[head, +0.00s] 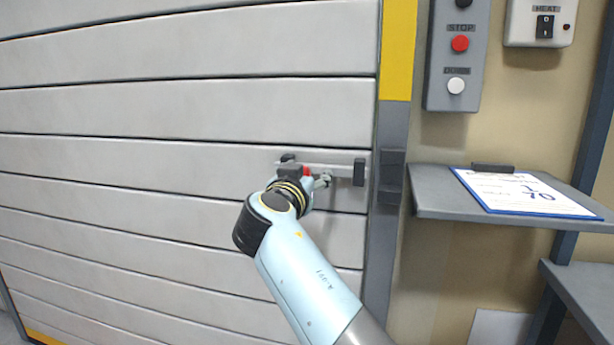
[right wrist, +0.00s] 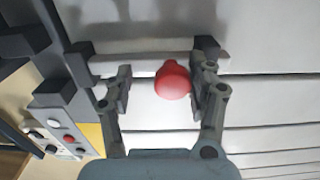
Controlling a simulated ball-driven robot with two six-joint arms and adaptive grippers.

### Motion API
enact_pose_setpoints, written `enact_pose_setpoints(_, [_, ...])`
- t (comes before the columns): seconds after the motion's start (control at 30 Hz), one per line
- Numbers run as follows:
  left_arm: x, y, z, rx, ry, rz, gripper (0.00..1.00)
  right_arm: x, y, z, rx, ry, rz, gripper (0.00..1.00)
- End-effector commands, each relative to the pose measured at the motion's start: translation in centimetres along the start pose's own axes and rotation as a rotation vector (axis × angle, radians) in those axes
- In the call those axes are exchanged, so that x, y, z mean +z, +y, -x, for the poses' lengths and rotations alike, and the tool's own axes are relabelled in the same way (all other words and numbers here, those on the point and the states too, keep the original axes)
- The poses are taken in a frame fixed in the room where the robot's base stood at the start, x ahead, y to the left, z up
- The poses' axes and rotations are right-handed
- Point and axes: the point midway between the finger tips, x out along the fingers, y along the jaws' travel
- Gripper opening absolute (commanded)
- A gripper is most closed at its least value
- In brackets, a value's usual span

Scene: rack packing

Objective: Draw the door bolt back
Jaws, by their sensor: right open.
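The door bolt is a light grey bar (head: 340,169) lying level across the slatted door, carried by dark brackets. Its red knob (head: 307,171) shows just past my right gripper (head: 309,177). In the right wrist view the round red knob (right wrist: 173,81) stands between the two fingers of my right gripper (right wrist: 160,92), closer to the right finger. The fingers are open, with a clear gap on the left side of the knob. A dark keeper block (head: 391,178) sits on the door frame. I cannot tell whether the bar's end reaches into it. My left gripper is out of view.
The grey frame post (head: 382,240) with a yellow top stands right of the bolt. A button box (head: 457,55) and a heat switch (head: 540,22) hang on the wall. A shelf (head: 430,200) holds a clipboard (head: 525,192). The door's left part is clear.

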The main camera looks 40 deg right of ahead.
Motion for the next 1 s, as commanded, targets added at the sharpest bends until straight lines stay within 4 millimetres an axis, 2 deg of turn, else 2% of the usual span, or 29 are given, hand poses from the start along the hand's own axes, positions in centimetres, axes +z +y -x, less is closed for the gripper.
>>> enact_pose_setpoints(0.07, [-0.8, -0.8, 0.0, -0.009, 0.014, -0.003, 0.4, -0.1, 0.0, 0.0, 0.0, 0.001, 0.0, 0.57])
enact_pose_setpoints(0.17, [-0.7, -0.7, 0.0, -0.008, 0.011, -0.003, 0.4, -0.9, 0.0, 0.0, 0.0, 0.002, -0.003, 0.57])
enact_pose_setpoints(0.5, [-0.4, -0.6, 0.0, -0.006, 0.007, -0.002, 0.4, -7.5, 0.0, 0.0, 0.001, 0.002, -0.005, 0.57])
enact_pose_setpoints(0.6, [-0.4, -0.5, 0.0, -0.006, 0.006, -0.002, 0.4, -8.9, 0.0, 0.0, 0.0, 0.002, -0.003, 0.57])
enact_pose_setpoints(0.77, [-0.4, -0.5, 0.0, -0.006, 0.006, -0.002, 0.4, -9.9, 0.0, 0.0, 0.0, 0.0, -0.001, 0.57])
enact_pose_setpoints(1.0, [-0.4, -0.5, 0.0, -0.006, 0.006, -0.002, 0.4, -10.0, 0.0, 0.0, 0.0, -0.001, 0.0, 0.57])
